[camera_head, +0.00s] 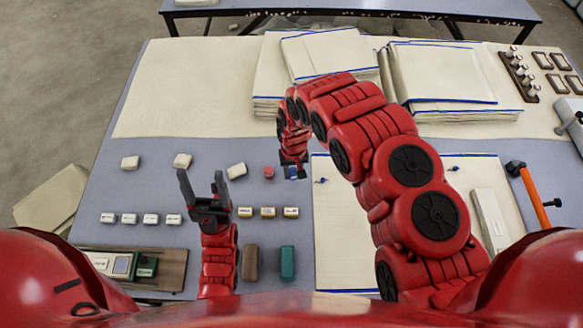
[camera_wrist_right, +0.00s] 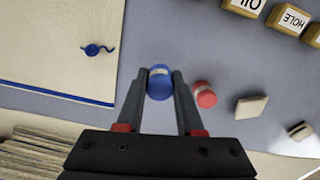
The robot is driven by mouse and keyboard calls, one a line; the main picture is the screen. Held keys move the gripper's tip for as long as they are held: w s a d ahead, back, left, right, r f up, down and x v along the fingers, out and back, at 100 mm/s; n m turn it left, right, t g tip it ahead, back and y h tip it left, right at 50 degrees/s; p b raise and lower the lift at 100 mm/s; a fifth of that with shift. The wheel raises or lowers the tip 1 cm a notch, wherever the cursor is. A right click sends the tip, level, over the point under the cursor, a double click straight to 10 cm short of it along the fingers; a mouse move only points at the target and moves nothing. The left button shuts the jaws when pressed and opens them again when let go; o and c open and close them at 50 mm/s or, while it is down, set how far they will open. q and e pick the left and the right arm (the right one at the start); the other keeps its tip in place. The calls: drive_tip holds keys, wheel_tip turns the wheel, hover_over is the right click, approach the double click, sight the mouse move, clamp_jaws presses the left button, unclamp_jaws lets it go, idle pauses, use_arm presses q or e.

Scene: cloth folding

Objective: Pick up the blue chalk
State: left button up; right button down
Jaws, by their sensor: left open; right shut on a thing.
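The blue chalk (camera_wrist_right: 159,83) is a short blue cylinder with a pale band, seen end-on between the fingers of my right gripper (camera_wrist_right: 160,76) in the right wrist view. That gripper is shut on it. In the head view the blue chalk (camera_head: 291,173) shows at the tip of my right gripper (camera_head: 292,166), partly hidden by it. I cannot tell whether the chalk touches the table. My left gripper (camera_head: 203,181) is open and empty, pointing up the picture above the left part of the table.
A red chalk (camera_head: 268,172) stands close beside the blue one. White blocks (camera_head: 182,160), small labelled blocks (camera_head: 267,212), a brown block (camera_head: 250,262) and a teal block (camera_head: 288,262) lie nearby. Folded cloths (camera_head: 440,75) are stacked at the back. A hammer (camera_head: 533,195) lies at the right.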

drive_tip(key=s+p, duration=0.1)
drive_tip(key=p, duration=0.1)
drive_tip(key=s+d+p, duration=0.1)
drive_tip(key=s+p, duration=0.1)
drive_tip(key=s+r+p, duration=0.1)
drive_tip(key=s+p, duration=0.1)
drive_tip(key=shift+d+r, duration=0.1)
drive_tip(key=shift+d, duration=0.05)
drive_tip(key=s, duration=0.3)
drive_tip(key=s+d+p, duration=0.1)
drive_tip(key=s, duration=0.1)
drive_tip(key=shift+s, duration=0.25)
drive_tip(key=shift+s+r+p, duration=0.25)
drive_tip(key=shift+s+p, duration=0.25)
drive_tip(key=shift+p, duration=0.2)
drive_tip(key=shift+s+d+f+p, duration=0.15)
drive_tip(key=shift+s+p, duration=0.65)
drive_tip(key=shift+s, duration=0.05)
drive_tip(key=c, duration=1.1)
unclamp_jaws()
clamp_jaws()
